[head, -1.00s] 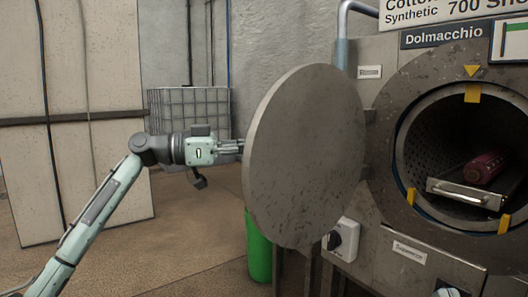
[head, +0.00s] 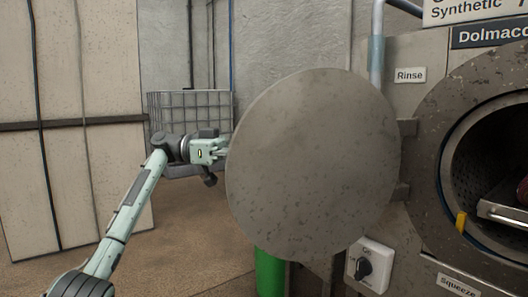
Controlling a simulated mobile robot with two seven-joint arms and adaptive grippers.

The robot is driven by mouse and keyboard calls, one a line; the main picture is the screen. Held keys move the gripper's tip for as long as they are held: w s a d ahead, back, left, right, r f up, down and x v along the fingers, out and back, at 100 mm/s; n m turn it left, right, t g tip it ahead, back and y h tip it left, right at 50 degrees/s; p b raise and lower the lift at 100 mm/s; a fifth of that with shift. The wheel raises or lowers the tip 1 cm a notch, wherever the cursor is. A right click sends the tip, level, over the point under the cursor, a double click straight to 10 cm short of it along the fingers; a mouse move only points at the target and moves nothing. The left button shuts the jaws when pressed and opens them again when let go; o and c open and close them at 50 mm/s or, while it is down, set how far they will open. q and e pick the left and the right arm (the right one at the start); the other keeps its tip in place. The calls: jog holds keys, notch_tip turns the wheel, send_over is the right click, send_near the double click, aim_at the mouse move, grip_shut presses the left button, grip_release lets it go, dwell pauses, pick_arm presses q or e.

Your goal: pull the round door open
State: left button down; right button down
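The round door (head: 315,165) is a grey speckled disc. It stands swung open to the left of the machine's round opening (head: 490,165), with its hinges (head: 404,128) on its right side. My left gripper (head: 224,149) is at the door's left edge; its fingertips are at or behind the rim, so I cannot tell whether they are shut on it or only touching. My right gripper is not in view.
A metal tray (head: 505,215) with a partly seen red item sits in the opening. A switch box (head: 369,265) is below the door. A green bin (head: 270,272) stands under it. A caged tank (head: 190,113) is behind. The floor at left is clear.

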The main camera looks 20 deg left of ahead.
pick_arm(q)
jog(key=shift+w+a, duration=0.1)
jog(key=shift+w, duration=0.1)
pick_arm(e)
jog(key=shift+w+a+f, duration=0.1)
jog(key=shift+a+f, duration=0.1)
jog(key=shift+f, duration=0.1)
pick_arm(q)
jog(key=c, duration=1.5)
grip_release()
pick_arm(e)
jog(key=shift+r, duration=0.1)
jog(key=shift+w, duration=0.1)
pick_arm(q)
jog(key=shift+a, duration=0.25)
jog(key=s+a, duration=0.1)
jog(key=a, duration=1)
jog(key=shift+s+a, duration=0.2)
